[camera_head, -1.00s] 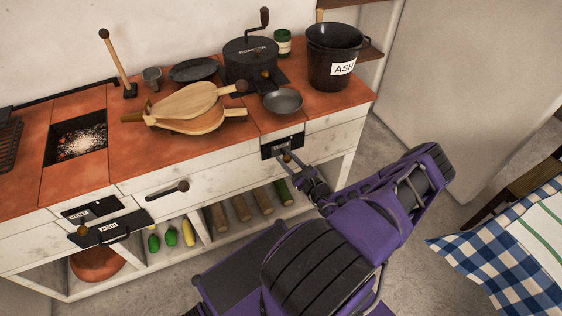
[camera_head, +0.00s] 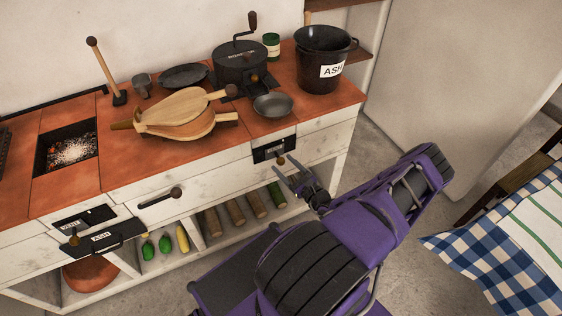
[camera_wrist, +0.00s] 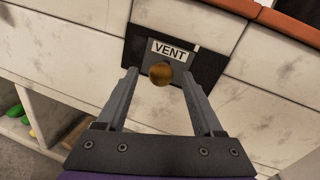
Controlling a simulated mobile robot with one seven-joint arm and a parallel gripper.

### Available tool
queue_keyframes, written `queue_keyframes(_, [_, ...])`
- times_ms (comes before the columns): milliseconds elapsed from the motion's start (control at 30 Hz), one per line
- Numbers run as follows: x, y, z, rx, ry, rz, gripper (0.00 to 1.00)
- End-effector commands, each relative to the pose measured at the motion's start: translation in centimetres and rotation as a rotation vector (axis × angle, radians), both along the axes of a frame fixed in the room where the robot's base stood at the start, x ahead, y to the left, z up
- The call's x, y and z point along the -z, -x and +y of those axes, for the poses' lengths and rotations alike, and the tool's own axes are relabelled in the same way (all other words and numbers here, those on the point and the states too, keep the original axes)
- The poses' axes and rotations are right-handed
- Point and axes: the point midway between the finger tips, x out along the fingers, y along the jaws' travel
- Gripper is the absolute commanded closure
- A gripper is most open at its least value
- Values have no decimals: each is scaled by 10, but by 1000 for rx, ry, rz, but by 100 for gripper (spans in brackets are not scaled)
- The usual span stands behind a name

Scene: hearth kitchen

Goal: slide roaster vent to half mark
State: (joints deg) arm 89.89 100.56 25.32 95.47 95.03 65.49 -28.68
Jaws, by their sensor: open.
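The roaster vent (camera_head: 273,149) is a black panel in the white counter front below the black roaster (camera_head: 240,63). In the wrist view, its grey slider plate (camera_wrist: 152,57) is labelled VENT and carries a round brown knob (camera_wrist: 161,74), which also shows in the head view (camera_head: 280,160). A small pale mark (camera_wrist: 197,47) is on the panel just right of the label. My gripper (camera_head: 290,172) is open and empty, in front of and slightly below the knob in the head view. In the wrist view (camera_wrist: 159,75), its fingers appear either side of the knob, without visible contact.
A second vent (camera_head: 84,219) and an ASH drawer (camera_head: 100,238) are at the counter's left. A drawer handle (camera_head: 160,198) juts out between the vents. A pan (camera_head: 272,106), ash bucket (camera_head: 322,58) and bellows (camera_head: 185,113) stand above. A checked-cloth table (camera_head: 500,235) is at right.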

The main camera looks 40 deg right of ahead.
Motion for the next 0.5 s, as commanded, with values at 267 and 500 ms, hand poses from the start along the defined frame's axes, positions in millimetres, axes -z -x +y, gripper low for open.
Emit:
queue_keyframes(267, [-1, 70, 2, 4, 0, 2, 31])
queue_keyframes(500, [-1, 121, 4, 3, 0, 0, 31])
